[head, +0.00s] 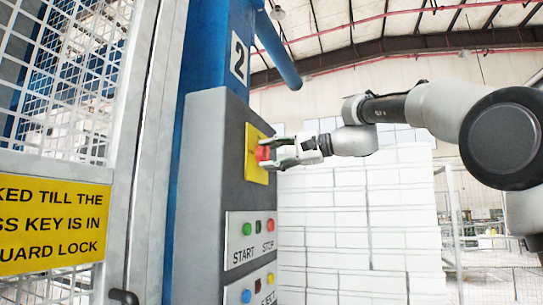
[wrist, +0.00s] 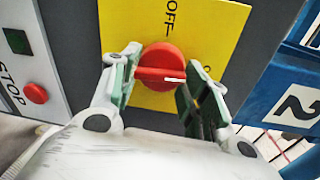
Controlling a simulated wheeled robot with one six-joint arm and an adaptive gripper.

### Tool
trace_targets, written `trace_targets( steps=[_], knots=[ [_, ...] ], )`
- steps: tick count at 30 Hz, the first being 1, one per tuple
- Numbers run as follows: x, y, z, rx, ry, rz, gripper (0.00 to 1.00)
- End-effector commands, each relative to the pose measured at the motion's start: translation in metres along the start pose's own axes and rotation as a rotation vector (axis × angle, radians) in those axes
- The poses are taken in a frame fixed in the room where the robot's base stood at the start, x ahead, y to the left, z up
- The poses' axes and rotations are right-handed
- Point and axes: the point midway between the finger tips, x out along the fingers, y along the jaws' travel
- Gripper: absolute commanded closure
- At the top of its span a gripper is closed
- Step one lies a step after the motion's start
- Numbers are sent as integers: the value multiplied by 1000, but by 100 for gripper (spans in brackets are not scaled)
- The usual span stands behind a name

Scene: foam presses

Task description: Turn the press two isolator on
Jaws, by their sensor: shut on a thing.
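The press two isolator is a red rotary knob (head: 262,153) on a yellow plate (head: 256,172), set in the grey panel below the number 2 sign. In the wrist view the knob (wrist: 160,62) has a raised bar with a white mark pointing right. The word OFF stands above it on the yellow plate (wrist: 220,18); another label at its right is mostly hidden by a finger. My gripper (head: 270,151) reaches in from the right. In the wrist view my gripper (wrist: 163,66) has one finger on each side of the knob, shut on it.
Below the isolator are a START/STOP plate (head: 250,242) and a plate with a blue button (head: 246,296). A mesh guard (head: 75,85) with a yellow sign (head: 50,225) stands at the left. White stacked blocks (head: 365,225) stand behind at the right.

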Motion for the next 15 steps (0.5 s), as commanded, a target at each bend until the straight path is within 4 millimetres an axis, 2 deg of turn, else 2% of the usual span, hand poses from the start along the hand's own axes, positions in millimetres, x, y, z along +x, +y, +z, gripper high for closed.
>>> trace_targets(
  steps=[15],
  knots=[
    [0, 1, -1, 96, -8, 3, 79]
  ],
)
